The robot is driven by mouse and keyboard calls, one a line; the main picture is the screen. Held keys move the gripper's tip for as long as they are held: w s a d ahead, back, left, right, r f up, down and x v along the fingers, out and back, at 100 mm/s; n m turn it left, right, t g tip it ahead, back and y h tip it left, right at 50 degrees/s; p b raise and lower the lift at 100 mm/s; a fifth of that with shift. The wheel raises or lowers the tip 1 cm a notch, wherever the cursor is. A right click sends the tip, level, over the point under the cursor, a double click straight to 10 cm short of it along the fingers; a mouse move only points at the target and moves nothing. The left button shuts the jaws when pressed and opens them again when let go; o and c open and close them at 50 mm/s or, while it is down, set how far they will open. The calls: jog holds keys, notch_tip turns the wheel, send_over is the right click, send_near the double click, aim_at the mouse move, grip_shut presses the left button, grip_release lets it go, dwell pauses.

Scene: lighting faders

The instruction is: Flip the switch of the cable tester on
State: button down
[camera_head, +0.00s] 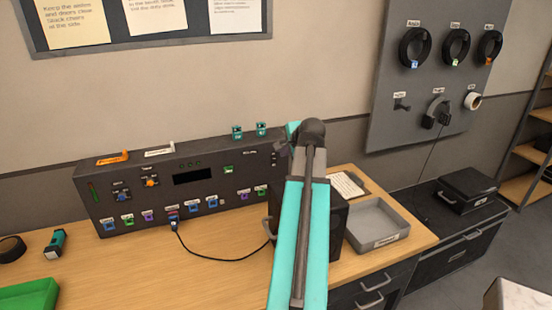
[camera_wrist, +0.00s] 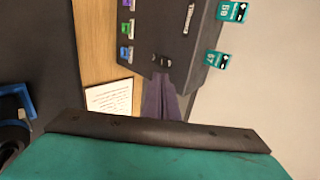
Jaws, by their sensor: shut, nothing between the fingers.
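A long black panel box (camera_head: 190,178) stands on the bench against the wall, with a dark display, small knobs and a row of coloured ports. I take it to be the cable tester, but its small labels are not readable. The wrist view shows its right end (camera_wrist: 172,40), turned sideways. A small dark switch-like part (camera_wrist: 162,60) sits there, and its position cannot be told. My gripper (camera_wrist: 163,80) is shut and empty, with its fingertips close beside that part; whether they touch is unclear. In the head view my arm hides the gripper.
Teal tags (camera_head: 237,131) stand on the box's top edge. A black cable (camera_head: 222,257) runs from a port across the bench. A grey tray (camera_head: 377,228) and a white note (camera_head: 347,185) lie to the right. The bench front left of my arm is mostly clear.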

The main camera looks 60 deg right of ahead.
jog(key=shift+w+d+f, duration=0.1)
jog(key=shift+w, duration=0.1)
jog(key=p, duration=0.3)
send_near(274, 160)
jog(key=shift+x, duration=2.55)
